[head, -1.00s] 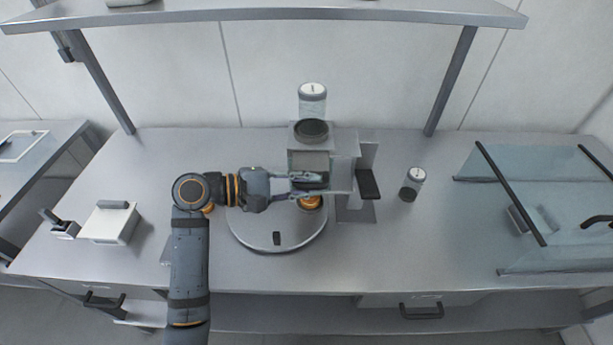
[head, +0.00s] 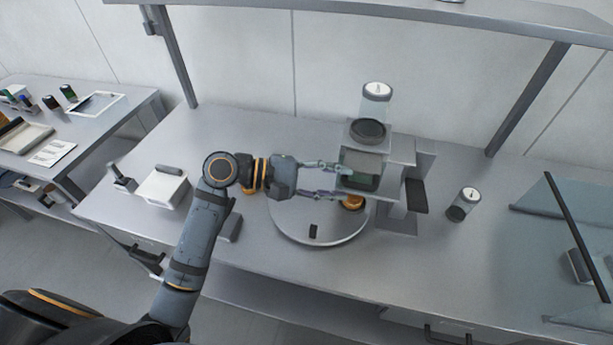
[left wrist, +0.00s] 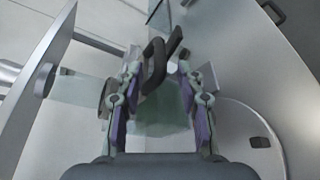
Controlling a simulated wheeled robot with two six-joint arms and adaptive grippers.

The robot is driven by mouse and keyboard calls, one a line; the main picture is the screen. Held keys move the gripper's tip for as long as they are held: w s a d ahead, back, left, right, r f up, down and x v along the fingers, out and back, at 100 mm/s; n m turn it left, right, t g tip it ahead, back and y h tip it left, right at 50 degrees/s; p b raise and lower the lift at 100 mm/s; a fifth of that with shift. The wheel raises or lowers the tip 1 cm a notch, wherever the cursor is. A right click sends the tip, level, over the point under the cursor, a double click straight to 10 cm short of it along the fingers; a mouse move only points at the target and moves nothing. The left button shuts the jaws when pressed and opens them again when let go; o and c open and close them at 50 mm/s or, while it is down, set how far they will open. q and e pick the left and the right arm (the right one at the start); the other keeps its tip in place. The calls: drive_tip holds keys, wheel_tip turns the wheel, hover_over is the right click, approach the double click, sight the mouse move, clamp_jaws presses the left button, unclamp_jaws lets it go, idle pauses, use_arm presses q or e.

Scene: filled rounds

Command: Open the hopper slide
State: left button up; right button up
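The hopper (head: 362,160) stands behind a round turntable (head: 290,228), with a dark round mouth on top and a see-through body. My left gripper (head: 340,182) reaches in from the left at the hopper's body, its fingers spread apart. In the left wrist view the left gripper (left wrist: 160,95) has a wide gap between its fingers, and a black handle (left wrist: 153,65) shows beyond or between the tips; contact cannot be told. A black pad (head: 417,195) sits at the hopper's right side. How far the slide is out is unclear. My right gripper is out of view.
An orange-brown round piece (head: 353,202) is under the hopper at the turntable. A lidded jar (head: 376,98) stands behind; another jar (head: 463,205) is at the right. A white box (head: 161,188) is at the left. A glass-panelled cover (head: 565,225) is at far right.

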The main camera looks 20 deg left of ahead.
use_arm(q)
drive_tip(key=v, duration=0.8)
drive_tip(key=shift+d, duration=0.1)
idle(0.4)
